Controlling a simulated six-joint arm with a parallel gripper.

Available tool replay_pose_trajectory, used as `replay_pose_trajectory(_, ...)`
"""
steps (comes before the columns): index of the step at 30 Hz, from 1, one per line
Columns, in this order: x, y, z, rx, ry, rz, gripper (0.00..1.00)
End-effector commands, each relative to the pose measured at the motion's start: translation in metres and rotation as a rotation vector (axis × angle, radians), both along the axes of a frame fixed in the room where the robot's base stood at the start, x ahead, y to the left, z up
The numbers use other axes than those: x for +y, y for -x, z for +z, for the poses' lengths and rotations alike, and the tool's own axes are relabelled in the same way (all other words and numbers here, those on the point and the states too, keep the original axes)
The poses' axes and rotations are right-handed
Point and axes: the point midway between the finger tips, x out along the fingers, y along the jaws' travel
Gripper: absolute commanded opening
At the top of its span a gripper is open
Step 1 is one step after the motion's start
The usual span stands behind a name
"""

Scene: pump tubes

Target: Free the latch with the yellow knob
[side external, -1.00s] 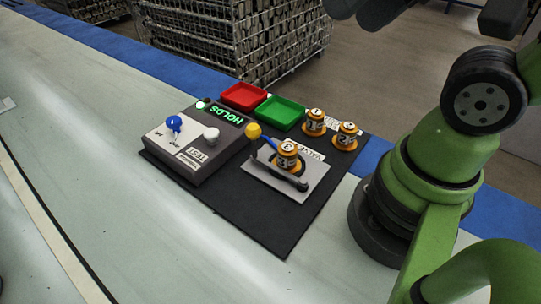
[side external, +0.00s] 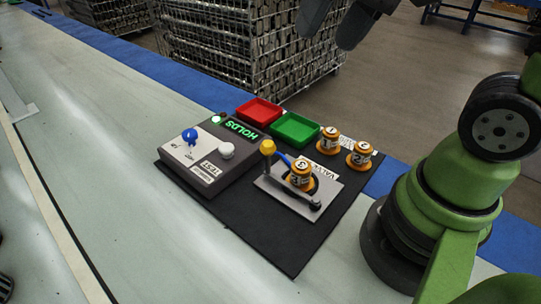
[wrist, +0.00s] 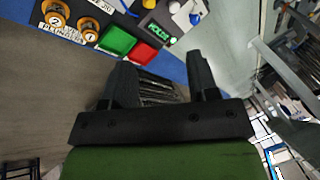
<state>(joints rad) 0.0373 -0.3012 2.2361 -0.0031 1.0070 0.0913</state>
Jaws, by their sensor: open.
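The yellow knob (side external: 267,146) stands at the left end of the valve latch, on a short stem at the upper left edge of the grey plate (side external: 272,188). A gold plunger marked 3 (side external: 301,174) stands on the plate, with a dark curved latch part (side external: 314,204) beside it. A blue strip shows between knob and plunger. My gripper shows only partly at the top edge in the side external view (side external: 338,22), far above and away from the knob. In the wrist view its two fingers (wrist: 160,78) are apart with nothing between them.
A test box (side external: 212,160) with a blue-knobbed switch (side external: 190,135), white button and green "HOLDS" display stands left. Red (side external: 259,112) and green (side external: 295,128) trays lie behind. Plungers 1 (side external: 328,140) and 2 (side external: 361,155) stand right. The front mat is clear.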

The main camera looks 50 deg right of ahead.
Motion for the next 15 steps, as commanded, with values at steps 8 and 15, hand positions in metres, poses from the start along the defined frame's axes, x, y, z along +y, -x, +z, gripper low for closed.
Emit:
replay_pose_trajectory(8, -0.007, -0.068, -0.057, 0.339, -0.092, -0.167, 0.54)
replay_pose_trajectory(15, -0.013, -0.101, -0.125, 0.582, -0.145, -0.3, 0.54)
